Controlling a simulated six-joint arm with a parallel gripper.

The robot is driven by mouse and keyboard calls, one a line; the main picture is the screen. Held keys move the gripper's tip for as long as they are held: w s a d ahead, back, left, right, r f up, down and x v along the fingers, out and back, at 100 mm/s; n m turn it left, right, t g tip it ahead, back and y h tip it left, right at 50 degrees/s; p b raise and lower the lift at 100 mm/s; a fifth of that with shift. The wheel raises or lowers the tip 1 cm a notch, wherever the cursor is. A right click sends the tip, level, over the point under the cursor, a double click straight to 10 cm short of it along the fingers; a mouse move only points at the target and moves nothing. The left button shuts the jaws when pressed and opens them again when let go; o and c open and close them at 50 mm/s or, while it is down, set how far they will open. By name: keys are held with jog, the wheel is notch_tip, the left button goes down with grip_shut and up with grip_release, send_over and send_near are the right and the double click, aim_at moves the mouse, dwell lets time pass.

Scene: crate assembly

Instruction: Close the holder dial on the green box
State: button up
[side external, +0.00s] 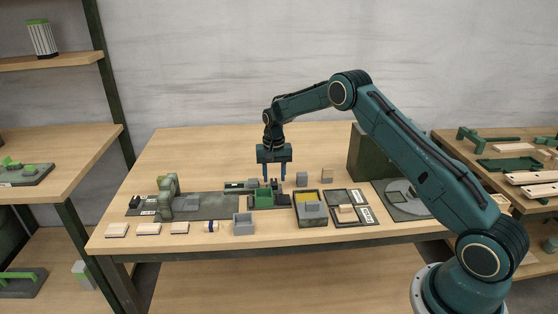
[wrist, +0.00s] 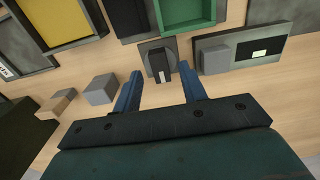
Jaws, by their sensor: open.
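The green box (side external: 264,200) sits in the middle of the bench and shows at the top of the wrist view (wrist: 190,12). The holder dial, a black knob (wrist: 160,66) on a dark grey square plate (wrist: 147,49), is beside the box's near edge in the wrist view. My gripper (side external: 274,182) is pointing down behind the box in the side view. Its two blue fingers are apart and empty, and the dial appears between the fingertips (wrist: 162,70). I cannot tell how far above the dial they are.
A yellow-lined tray (side external: 318,222) stands right of the green box. A grey cube (wrist: 99,90) and a wooden block (wrist: 55,104) lie left in the wrist view. A grey block with a labelled plate (wrist: 275,48) is close to the right finger. The bench's back left is clear.

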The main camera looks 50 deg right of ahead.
jog(key=shift+f, duration=1)
jog(key=shift+c, duration=0.4)
grip_shut()
